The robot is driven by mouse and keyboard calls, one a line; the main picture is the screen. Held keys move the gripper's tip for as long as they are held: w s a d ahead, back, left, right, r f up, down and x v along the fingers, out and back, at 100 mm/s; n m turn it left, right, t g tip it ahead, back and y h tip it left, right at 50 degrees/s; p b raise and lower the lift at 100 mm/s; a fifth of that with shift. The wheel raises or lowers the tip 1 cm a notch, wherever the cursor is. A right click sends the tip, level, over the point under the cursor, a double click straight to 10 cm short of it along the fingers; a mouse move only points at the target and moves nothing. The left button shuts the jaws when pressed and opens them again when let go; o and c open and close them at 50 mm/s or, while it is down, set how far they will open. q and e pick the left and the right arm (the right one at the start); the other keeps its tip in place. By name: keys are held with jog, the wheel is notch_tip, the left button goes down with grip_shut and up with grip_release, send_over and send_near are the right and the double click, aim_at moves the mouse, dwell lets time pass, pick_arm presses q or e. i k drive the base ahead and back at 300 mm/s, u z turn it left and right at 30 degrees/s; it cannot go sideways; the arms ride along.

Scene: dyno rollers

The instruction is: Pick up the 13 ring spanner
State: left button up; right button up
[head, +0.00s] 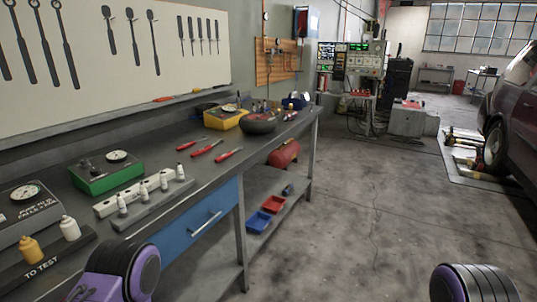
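Several dark spanner shapes hang on the pale wall board (180,60) above the bench. Long ones with ring-like tops are at the far left, including one long spanner shape (66,45). Shorter ones with rounded heads, such as this one (154,42), hang right of them. No size marks are legible, so I cannot tell which is the 13 ring spanner, or whether these are tools or painted outlines. Purple and black parts of my two arms show at the lower left and lower right. Neither gripper is in view.
The dark workbench (200,172) holds a green gauge box (99,178), red-handled tools (207,147), a white block with small bottles (137,194), a yellow box (226,118) and a black bowl (259,123). A car (512,120) stands at right. The floor between is clear.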

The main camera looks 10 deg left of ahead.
aim_at(220, 159)
jog(key=z, duration=0.35)
jog(key=k, duration=1.3)
jog(key=u, duration=0.65)
jog(key=i, duration=1)
jog(key=z, duration=0.05)
jog(key=k, duration=1.2)
jog(key=z, duration=0.95)
jog(key=i, duration=1.75)
jog(key=z, duration=0.4)
jog(key=i, duration=1.35)
jog(key=u, duration=0.25)
